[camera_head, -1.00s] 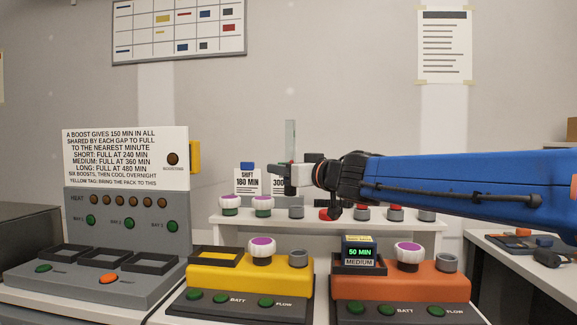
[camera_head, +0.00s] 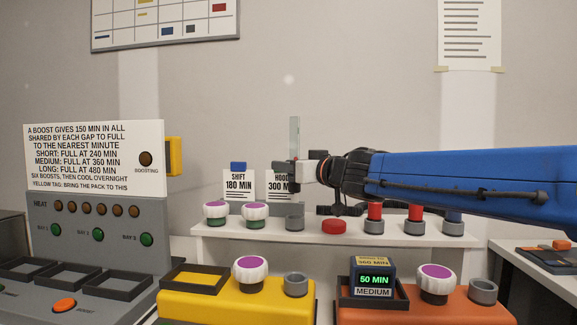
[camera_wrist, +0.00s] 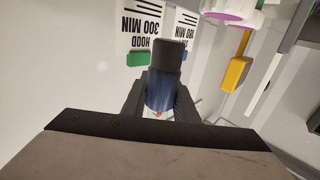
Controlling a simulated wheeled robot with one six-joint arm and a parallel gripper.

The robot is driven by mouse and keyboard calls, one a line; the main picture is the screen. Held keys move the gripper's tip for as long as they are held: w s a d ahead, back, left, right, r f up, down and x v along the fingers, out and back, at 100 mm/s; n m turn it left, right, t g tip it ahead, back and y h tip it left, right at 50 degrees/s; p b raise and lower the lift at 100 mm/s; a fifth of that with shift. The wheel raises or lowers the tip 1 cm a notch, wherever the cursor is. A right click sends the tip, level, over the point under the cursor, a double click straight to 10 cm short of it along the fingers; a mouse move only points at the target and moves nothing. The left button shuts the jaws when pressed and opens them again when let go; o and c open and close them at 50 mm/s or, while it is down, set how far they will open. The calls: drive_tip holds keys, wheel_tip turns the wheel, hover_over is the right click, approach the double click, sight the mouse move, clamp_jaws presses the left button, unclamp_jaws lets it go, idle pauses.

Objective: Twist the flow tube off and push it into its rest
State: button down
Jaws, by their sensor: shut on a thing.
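My gripper (camera_head: 299,173) is shut on the flow tube (camera_head: 294,138), a clear, upright tube whose upper part stands above the jaws. In the wrist view the tube (camera_wrist: 160,92) looks dark blue between the two fingers, with a dark end piece and a small red spot near its base. The tube is in the air above the white shelf, in front of the sign cards. Empty grey cups stand on the yellow unit (camera_head: 296,284), the orange unit (camera_head: 483,291) and the shelf (camera_head: 295,222). Which one is the rest I cannot tell.
Purple-topped white knobs stand on the yellow unit (camera_head: 250,272), the orange unit (camera_head: 436,283) and the shelf's left end. A pack (camera_head: 373,280) reading 50 MIN sits in the orange unit's tray. The shelf's right side holds red and blue pieces. A grey charger stands left.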

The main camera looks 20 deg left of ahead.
drive_tip(key=shift+s+d, duration=0.1)
idle(0.3)
drive_tip(key=shift+f, duration=2.95)
drive_tip(key=shift+f, duration=1.4)
idle(0.9)
drive_tip(key=c, duration=1.3)
unclamp_jaws()
drive_tip(key=shift+c, duration=0.2)
drive_tip(key=shift+r, duration=0.15)
drive_tip(key=shift+r, duration=2.1)
